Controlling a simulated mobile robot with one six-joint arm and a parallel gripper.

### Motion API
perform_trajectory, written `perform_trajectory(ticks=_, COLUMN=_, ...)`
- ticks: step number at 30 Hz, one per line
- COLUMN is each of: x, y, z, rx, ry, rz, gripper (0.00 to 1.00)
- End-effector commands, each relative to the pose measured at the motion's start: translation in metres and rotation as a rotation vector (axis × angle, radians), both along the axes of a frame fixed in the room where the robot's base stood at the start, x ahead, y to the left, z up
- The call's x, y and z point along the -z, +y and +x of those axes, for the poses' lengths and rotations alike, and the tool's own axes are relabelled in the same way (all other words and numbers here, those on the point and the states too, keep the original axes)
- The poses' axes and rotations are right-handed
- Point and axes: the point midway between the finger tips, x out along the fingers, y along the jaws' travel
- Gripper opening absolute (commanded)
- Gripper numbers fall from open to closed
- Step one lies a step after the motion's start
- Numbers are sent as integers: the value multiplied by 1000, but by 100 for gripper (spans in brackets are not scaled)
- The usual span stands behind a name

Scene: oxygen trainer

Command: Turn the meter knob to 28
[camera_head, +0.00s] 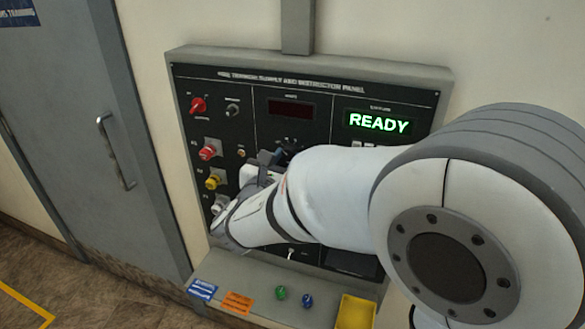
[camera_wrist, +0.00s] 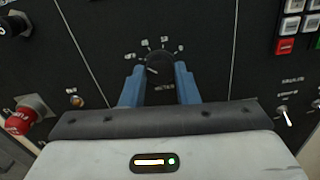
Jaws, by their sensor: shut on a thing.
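The meter knob (camera_wrist: 160,66) is black and round, on the black panel in the wrist view. Small white scale marks arc above it, and a label reading roughly "METER" is below it. A short pale line shows on its face; the numbers are too blurred to read its setting. My gripper (camera_wrist: 160,76) has its two blue fingers on either side of the knob, shut on it. In the head view my gripper (camera_head: 272,160) is at the middle of the panel, and my arm and gripper mostly hide the knob.
The panel (camera_head: 345,88) has a green READY display (camera_head: 380,123) and a dark red display (camera_head: 291,108). Red knob (camera_head: 209,151) and yellow knob (camera_head: 214,181) are left of my gripper. A toggle switch (camera_wrist: 283,115) is at right in the wrist view. A shelf with a yellow tray (camera_head: 356,312) is below.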

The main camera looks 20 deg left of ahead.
Motion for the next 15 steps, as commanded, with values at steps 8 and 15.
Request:
perform_trajectory(ticks=8, x=12, y=0, z=0, rx=0, ry=-16, rz=214, gripper=5)
perform_trajectory(ticks=15, x=11, y=1, z=0, rx=0, ry=-28, rz=395, gripper=5)
